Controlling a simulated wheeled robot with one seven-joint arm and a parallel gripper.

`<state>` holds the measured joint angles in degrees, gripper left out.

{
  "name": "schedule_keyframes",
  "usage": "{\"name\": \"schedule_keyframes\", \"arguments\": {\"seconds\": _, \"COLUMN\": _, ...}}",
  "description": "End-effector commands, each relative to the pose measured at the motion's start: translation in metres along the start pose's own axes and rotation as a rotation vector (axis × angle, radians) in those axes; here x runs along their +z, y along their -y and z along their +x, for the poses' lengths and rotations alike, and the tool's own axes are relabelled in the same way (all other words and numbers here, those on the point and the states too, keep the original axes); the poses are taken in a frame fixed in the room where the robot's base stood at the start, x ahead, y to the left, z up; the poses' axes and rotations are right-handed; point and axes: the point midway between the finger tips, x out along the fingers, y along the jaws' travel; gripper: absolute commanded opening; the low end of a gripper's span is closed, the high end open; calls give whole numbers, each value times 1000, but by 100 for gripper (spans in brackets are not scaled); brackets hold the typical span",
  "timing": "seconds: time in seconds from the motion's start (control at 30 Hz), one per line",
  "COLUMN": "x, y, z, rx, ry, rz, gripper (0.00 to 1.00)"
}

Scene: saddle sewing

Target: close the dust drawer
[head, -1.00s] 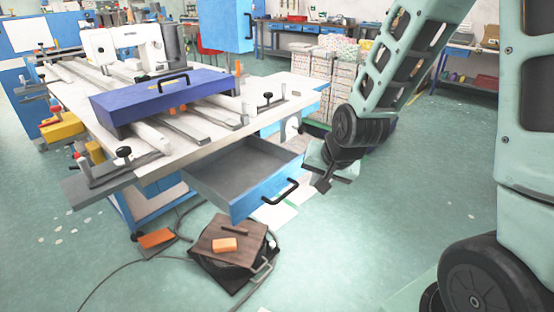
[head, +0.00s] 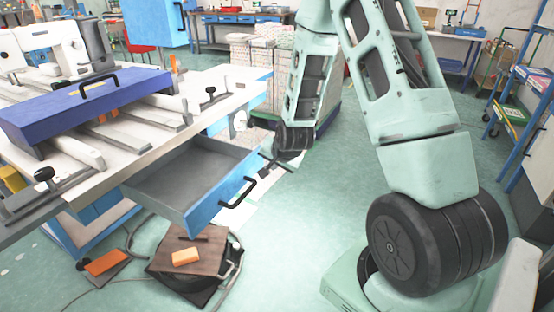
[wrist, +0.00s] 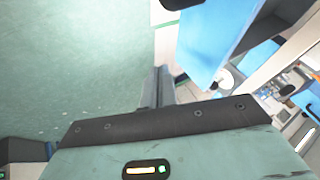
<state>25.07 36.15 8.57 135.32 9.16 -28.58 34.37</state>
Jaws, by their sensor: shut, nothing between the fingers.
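The dust drawer (head: 222,197) hangs pulled out under the sewing table, with a blue front, a grey empty inside and a black handle (head: 238,192).
The sewing table (head: 225,97) carries a purple-blue drawer-like box (head: 85,108) and a white sewing machine. Below the drawer, a brown-topped pedal (head: 190,252) with an orange block lies on the floor with cables. Stacked boxes (head: 262,60) stand behind.

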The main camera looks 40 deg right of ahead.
Motion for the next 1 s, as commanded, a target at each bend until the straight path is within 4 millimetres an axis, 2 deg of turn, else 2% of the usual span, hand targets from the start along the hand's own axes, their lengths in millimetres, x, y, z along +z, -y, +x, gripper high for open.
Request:
{"name": "schedule_keyframes", "arguments": {"seconds": 0.03, "x": 1, "y": -1, "z": 10, "rx": 1, "ry": 1, "rz": 0, "gripper": 0}}
{"name": "schedule_keyframes", "arguments": {"seconds": 0.1, "x": 0, "y": 14, "z": 12, "rx": -2, "ry": 0, "rz": -4, "gripper": 0}}
{"name": "schedule_keyframes", "arguments": {"seconds": 0.3, "x": 0, "y": 32, "z": 22, "rx": 0, "ry": 0, "rz": -2, "gripper": 0}}
{"name": "schedule_keyframes", "arguments": {"seconds": 0.8, "x": 0, "y": 37, "z": 25, "rx": 0, "ry": 0, "rz": -1, "gripper": 0}}
{"name": "schedule_keyframes", "arguments": {"seconds": 1.0, "x": 1, "y": 57, "z": 34, "rx": -2, "ry": 0, "rz": -4, "gripper": 0}}
